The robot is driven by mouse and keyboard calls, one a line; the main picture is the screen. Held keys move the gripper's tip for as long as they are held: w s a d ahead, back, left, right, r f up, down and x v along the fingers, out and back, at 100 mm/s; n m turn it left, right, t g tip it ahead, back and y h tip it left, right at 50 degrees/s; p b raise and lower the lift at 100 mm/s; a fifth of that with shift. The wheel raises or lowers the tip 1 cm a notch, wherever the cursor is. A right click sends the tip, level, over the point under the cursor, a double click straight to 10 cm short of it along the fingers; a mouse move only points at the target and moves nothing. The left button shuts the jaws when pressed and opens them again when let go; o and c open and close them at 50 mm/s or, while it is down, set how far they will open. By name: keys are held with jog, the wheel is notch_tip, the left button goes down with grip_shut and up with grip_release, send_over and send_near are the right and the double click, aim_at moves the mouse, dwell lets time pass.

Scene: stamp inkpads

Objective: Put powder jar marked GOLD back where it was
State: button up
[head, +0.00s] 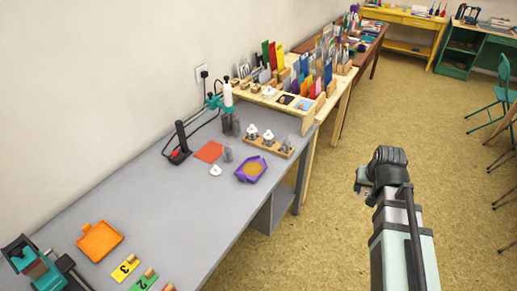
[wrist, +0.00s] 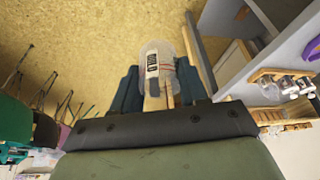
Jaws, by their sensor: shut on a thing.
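My gripper (wrist: 158,84) is shut on a clear grey jar (wrist: 153,60) with a pale label; its small print is too blurred to read. In the head view my gripper (head: 364,182) is out over the floor, right of the grey table, and the jar is barely visible there. A wooden rack (head: 264,145) near the table's far right edge holds jars with white tops. The rack also shows at the right of the wrist view (wrist: 272,73).
On the grey table (head: 175,220) are a small grey clear container (head: 228,155), a white lid-like piece (head: 215,171), an orange-red sheet (head: 209,151), a heat tool on a stand (head: 179,150) and an orange tray (head: 100,240). The table's middle is clear. A wooden table with card racks (head: 305,110) adjoins behind.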

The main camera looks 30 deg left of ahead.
jog(key=s+a+n+g+y, duration=0.1)
jog(key=s+a+n, duration=0.25)
jog(key=a, duration=2.25)
jog(key=s+a+n+g+y, duration=0.1)
jog(key=s+a+n, duration=0.25)
jog(key=a, duration=2.15)
jog(key=w+a+n, duration=0.2)
jog(key=w+a, duration=0.4)
jog(key=a, duration=0.7)
jog(key=shift+y, duration=0.3)
jog(key=shift+d+f, duration=0.2)
jog(key=shift+f, duration=4.05)
jog(key=shift+f, duration=0.1)
jog(key=o, duration=1.1)
jog(key=v, duration=1.2)
